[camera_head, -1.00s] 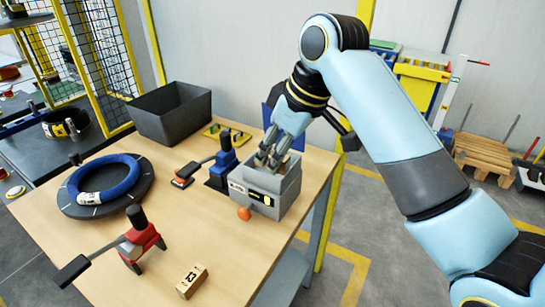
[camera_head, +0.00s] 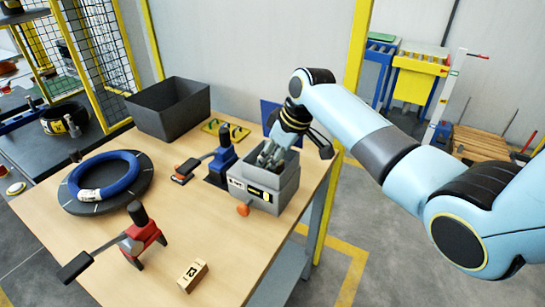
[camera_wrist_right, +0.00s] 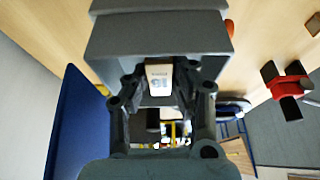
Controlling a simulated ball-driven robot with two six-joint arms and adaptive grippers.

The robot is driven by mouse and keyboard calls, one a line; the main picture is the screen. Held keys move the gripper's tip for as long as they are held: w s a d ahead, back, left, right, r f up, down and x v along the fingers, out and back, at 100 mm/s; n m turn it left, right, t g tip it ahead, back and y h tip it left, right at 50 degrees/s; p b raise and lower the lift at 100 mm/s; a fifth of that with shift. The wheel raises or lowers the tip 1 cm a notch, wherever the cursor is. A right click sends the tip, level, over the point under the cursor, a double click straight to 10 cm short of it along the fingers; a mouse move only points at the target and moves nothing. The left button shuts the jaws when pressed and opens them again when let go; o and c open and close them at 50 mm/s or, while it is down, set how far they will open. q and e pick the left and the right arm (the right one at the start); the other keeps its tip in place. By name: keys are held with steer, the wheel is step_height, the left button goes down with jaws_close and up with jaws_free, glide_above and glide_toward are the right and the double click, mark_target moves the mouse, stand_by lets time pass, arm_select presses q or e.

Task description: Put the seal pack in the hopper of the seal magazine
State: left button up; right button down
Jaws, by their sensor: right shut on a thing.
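The seal magazine (camera_head: 262,196) is a grey box with labels on its front and an orange knob at its lower left. It stands at the right edge of the table, and its hopper is the open top. My right gripper (camera_head: 270,160) points down into the hopper opening. A grey wall of the magazine (camera_wrist_right: 160,35) is close to the pack. In the head view the pack is hidden. My left gripper is out of view.
A blue coil (camera_head: 104,177) lies on a dark turntable. A dark open bin (camera_head: 168,108) is at the back. A small tan box (camera_head: 192,276) lies near the front edge.

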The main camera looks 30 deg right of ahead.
steer(key=c, duration=1.6)
jaws_free()
steer(key=shift+f, duration=0.1)
steer(key=o, duration=0.5)
